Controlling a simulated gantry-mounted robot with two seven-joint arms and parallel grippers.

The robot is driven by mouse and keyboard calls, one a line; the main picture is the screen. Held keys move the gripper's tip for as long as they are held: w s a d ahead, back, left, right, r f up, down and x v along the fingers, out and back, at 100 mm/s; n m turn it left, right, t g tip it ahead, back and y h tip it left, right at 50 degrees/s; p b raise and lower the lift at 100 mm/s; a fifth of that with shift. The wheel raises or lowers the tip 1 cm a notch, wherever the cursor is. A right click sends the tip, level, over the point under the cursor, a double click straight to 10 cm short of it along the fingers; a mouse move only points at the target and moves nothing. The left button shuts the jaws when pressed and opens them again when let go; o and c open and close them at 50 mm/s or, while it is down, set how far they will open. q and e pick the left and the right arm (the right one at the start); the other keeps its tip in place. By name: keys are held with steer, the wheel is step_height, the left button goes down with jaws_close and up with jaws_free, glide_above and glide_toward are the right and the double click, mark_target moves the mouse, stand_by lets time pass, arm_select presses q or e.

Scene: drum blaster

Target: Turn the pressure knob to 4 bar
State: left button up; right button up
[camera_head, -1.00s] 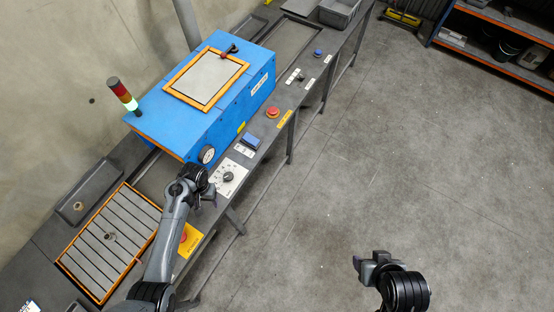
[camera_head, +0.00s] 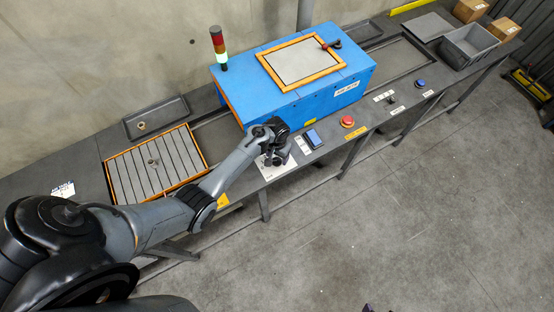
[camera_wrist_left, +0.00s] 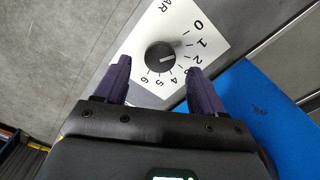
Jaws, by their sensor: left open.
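My left gripper (camera_wrist_left: 158,66) is open, one purple finger on each side of the knob, with no clear contact. In the head view my left gripper (camera_head: 278,158) is over the dial plate (camera_head: 268,172) and hides the knob. Only a small dark tip of my right gripper (camera_head: 368,308) shows at the bottom edge.
The blue cabinet (camera_head: 230,83) stands behind the dial. A blue-screened box (camera_head: 313,138), a red button (camera_head: 347,121) and a blue button (camera_head: 420,83) sit along the bench front. A slatted orange-framed grate (camera_head: 150,165) lies left. The floor in front is clear.

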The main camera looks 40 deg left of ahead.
mark_target(277, 161)
arm_select(q)
steer(key=shift+f+b, duration=0.3)
steer(key=shift+f, duration=1.4)
steer(key=c, duration=1)
steer(key=shift+c, duration=0.2)
